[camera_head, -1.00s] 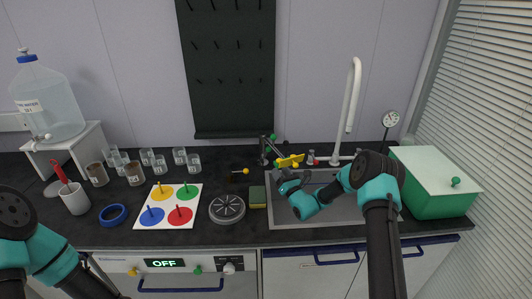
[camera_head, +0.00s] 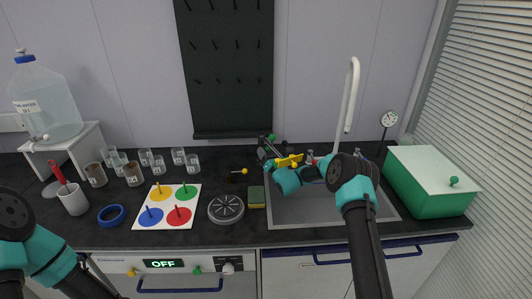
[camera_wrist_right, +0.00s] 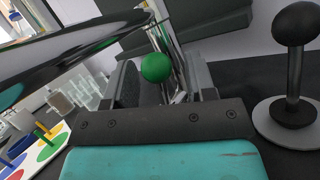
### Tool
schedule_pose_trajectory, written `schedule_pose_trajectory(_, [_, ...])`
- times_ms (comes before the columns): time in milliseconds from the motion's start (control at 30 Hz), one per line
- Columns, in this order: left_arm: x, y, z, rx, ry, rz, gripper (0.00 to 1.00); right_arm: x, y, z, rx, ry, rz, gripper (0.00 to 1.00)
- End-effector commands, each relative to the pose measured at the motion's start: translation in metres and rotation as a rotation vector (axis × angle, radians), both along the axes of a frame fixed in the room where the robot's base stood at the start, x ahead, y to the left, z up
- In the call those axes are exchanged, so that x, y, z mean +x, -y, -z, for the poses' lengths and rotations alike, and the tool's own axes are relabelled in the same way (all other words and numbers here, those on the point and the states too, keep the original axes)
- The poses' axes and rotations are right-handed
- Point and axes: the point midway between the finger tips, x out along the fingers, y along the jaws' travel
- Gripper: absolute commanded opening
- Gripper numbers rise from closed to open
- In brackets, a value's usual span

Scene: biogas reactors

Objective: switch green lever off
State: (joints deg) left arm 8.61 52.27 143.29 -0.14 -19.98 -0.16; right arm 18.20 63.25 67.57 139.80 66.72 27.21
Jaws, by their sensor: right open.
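A green ball-ended lever (camera_wrist_right: 156,67) shows in the right wrist view, in front of a shiny metal post. It appears between the two fingers of my right gripper (camera_wrist_right: 165,82), which is open; I cannot tell whether either finger touches it. In the head view a green ball (camera_head: 272,137) shows at the back of the counter, just behind my right gripper (camera_head: 266,147). The gripper hides most of the fixture there. A yellow lever (camera_head: 289,161) sits just right of the gripper. My left arm shows at the lower left, its gripper out of view.
The sink (camera_head: 310,208) lies below my right arm, with a tall white faucet (camera_head: 347,100) behind it. A green box (camera_head: 430,190) stands at the right. A sponge (camera_head: 256,197) and a round grey rack (camera_head: 226,209) lie left of the sink.

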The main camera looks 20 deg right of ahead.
Motion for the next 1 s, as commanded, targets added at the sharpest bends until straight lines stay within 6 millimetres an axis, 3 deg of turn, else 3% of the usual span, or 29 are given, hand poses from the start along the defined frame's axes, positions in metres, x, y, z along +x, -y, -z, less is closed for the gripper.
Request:
schedule_pose_trajectory(267, [0.0000,0.0000,0.0000,0.000,0.000,0.000,0.00,0.0012,-0.0004,-0.0006,0.000,0.000,0.000,0.51])
schedule_pose_trajectory(800, [0.0000,0.0000,0.0000,0.000,0.000,0.000,0.00,0.0010,-0.0003,-0.0006,-0.001,0.000,0.000,0.00])
schedule_pose_trajectory(1000, [0.0000,0.0000,0.0000,0.000,0.000,0.000,0.00,0.0009,-0.0003,-0.0008,-0.001,0.000,0.000,0.00])
